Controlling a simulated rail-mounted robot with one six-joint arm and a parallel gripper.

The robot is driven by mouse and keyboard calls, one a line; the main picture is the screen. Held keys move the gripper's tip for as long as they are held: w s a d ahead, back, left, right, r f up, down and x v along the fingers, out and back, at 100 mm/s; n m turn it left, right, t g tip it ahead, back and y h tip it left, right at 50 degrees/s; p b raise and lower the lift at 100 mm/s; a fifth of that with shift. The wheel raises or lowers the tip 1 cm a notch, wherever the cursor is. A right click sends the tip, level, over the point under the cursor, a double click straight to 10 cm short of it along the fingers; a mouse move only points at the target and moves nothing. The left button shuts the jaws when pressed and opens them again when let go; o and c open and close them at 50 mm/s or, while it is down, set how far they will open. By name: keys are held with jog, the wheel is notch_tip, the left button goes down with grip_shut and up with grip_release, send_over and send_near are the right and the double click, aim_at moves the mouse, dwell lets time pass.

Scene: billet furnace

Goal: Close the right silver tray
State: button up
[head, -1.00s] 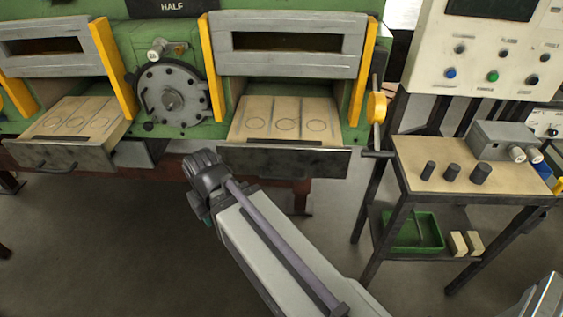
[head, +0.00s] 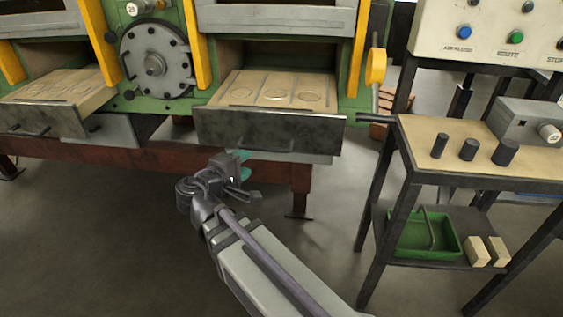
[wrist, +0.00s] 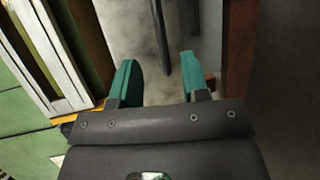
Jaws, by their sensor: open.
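The right silver tray (head: 215,127) is pulled out of the right furnace opening, its dark metal front facing me and a tan bed with round outlines behind it. A dark handle bar runs low on its front, just above my gripper. My gripper (head: 243,165) is in front of and slightly below the tray front, open and empty. I cannot tell from the head view whether it touches the tray. In the wrist view, the two teal fingers of my gripper (wrist: 161,78) are spread apart with nothing between them.
A left tray (head: 38,121) is also pulled out. A round grey hatch (head: 170,75) sits between the openings. A side table (head: 415,140) with dark cylinders stands at right, a green bin (head: 410,238) on its lower shelf. Floor in front is clear.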

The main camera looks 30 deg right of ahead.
aim_at(261, 150)
jog(key=x, duration=0.3)
jog(key=b+x, duration=0.1)
jog(key=x, duration=0.3)
jog(key=b+x, duration=0.1)
jog(key=x, duration=0.2)
jog(key=shift+w+d, duration=0.1)
jog(key=shift+w, duration=0.35)
grip_shut()
